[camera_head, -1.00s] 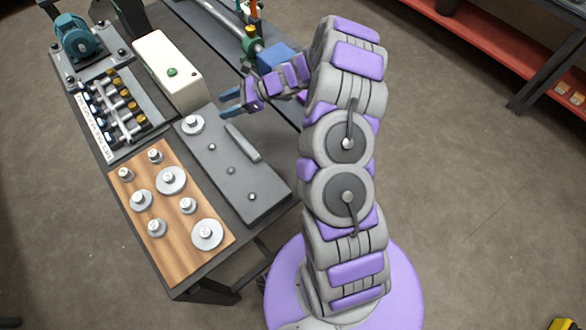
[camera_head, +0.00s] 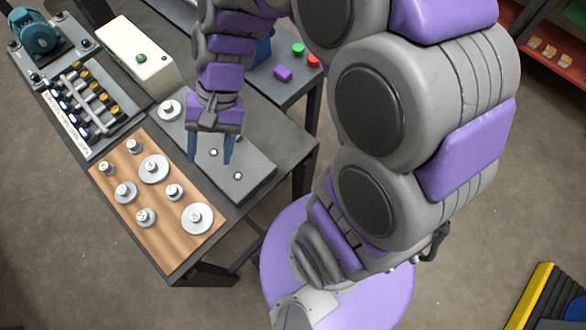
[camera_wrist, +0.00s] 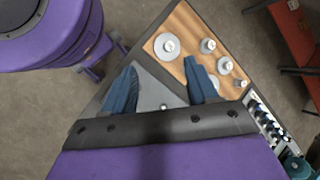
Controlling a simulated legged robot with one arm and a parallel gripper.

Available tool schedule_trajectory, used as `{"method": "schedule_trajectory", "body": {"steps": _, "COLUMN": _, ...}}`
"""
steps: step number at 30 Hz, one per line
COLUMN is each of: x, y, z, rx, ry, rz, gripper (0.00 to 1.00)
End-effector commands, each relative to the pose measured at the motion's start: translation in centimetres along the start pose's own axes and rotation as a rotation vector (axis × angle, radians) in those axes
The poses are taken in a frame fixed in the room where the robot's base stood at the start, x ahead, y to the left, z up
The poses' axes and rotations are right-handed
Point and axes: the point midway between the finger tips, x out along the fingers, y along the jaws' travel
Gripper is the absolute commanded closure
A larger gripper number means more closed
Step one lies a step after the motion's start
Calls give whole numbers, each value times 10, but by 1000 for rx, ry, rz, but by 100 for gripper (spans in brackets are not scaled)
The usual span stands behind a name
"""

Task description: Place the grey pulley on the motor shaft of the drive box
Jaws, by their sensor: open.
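Several grey pulleys of different sizes stand on a wooden board (camera_head: 178,248); a large one (camera_head: 197,217) is at its near corner and another (camera_head: 153,169) at its far right. A dark grey box (camera_head: 262,168) beside the board carries short upright shafts, one (camera_head: 238,176) bare. A grey pulley (camera_head: 169,109) sits at its far end. I cannot tell which pulley or shaft the task names. My gripper (camera_head: 211,158) is open and empty, pointing down over the grey box. In the wrist view my gripper (camera_wrist: 160,68) has its fingers apart with the grey box (camera_wrist: 148,86) between them.
A cream box (camera_head: 128,52) with a green button, a teal motor (camera_head: 36,32) and a rack of fittings (camera_head: 88,103) stand at the table's far left. A side table with red, green and purple pieces (camera_head: 283,73) is behind. Floor lies beyond the table's near edge.

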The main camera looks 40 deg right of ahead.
Motion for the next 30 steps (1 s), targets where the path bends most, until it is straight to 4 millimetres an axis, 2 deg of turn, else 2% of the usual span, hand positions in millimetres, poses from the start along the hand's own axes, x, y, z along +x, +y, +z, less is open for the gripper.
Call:
{"method": "schedule_trajectory", "body": {"steps": 1, "x": -2, "y": 12, "z": 14, "rx": -48, "ry": 25, "rz": 48, "gripper": 42}}
{"method": "schedule_trajectory", "body": {"steps": 6, "x": -8, "y": 56, "z": 48, "rx": -189, "ry": 94, "rz": 209, "gripper": 42}}
{"method": "schedule_trajectory", "body": {"steps": 12, "x": -17, "y": 106, "z": 77, "rx": -312, "ry": 159, "rz": 376, "gripper": 42}}
{"method": "schedule_trajectory", "body": {"steps": 15, "x": -21, "y": 124, "z": 86, "rx": -345, "ry": 177, "rz": 433, "gripper": 42}}
{"method": "schedule_trajectory", "body": {"steps": 21, "x": -24, "y": 139, "z": 92, "rx": -372, "ry": 191, "rz": 478, "gripper": 42}}
{"method": "schedule_trajectory", "body": {"steps": 30, "x": -24, "y": 139, "z": 92, "rx": -372, "ry": 190, "rz": 479, "gripper": 42}}
